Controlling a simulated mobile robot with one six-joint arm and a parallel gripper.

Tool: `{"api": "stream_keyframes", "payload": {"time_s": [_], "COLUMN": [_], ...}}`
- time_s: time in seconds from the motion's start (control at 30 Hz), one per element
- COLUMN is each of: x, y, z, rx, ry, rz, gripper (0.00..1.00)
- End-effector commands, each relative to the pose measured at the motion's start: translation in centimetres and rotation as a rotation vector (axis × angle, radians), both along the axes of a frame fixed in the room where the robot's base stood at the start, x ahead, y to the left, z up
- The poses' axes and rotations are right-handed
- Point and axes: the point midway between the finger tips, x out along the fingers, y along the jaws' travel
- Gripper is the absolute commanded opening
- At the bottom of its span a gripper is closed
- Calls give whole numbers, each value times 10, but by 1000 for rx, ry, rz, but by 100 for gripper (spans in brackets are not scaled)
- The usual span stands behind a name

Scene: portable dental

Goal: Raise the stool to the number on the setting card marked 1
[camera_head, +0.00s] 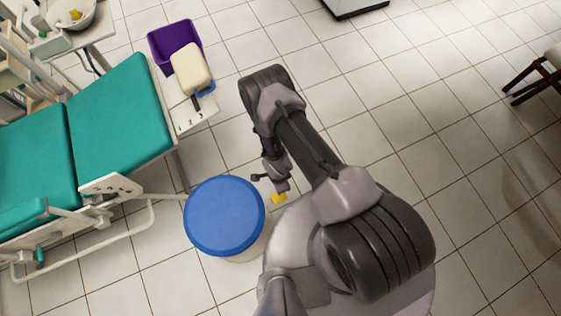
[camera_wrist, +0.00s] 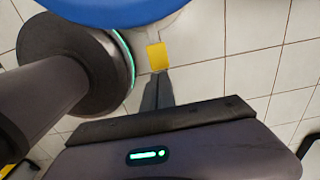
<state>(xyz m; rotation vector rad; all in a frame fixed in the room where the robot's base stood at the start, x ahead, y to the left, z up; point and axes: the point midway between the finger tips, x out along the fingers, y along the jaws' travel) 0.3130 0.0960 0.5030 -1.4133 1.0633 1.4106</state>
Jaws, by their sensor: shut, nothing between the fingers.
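The stool has a round blue seat (camera_head: 224,215) over a pale body, beside the green couch. Its seat edge also shows at the top of the wrist view (camera_wrist: 110,8). A yellow tab (camera_head: 279,198) sticks out low at the stool's right side; it shows in the wrist view too (camera_wrist: 157,56). My gripper (camera_head: 281,186) is shut and empty, pointing down by the yellow tab. In the wrist view its dark fingertips (camera_wrist: 158,75) appear right at the tab's edge; I cannot tell whether they touch. A white card with small dark marks (camera_head: 110,186) is on the couch's edge; its marks are unreadable.
A white side panel (camera_head: 194,117) with dark marks stands beside the couch, near a cream box (camera_head: 191,68) and a purple bin (camera_head: 174,42). The green couch (camera_head: 108,118) fills the left. Tiled floor (camera_head: 420,130) is clear to the right, with a dark chair (camera_head: 535,80) at the edge.

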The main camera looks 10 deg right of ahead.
Motion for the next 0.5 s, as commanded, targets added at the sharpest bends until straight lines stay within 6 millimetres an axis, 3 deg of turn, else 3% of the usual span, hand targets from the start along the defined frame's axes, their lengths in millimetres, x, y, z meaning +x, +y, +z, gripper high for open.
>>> {"api": "stream_keyframes", "payload": {"time_s": [0.13,0.23,0.5], "x": [0,0,-1], "y": [0,0,-1], "z": [-2,-15,-75], "rx": [0,-1,-1], "ry": [1,2,2], "rz": [0,0,0], "gripper": [0,0,0]}}
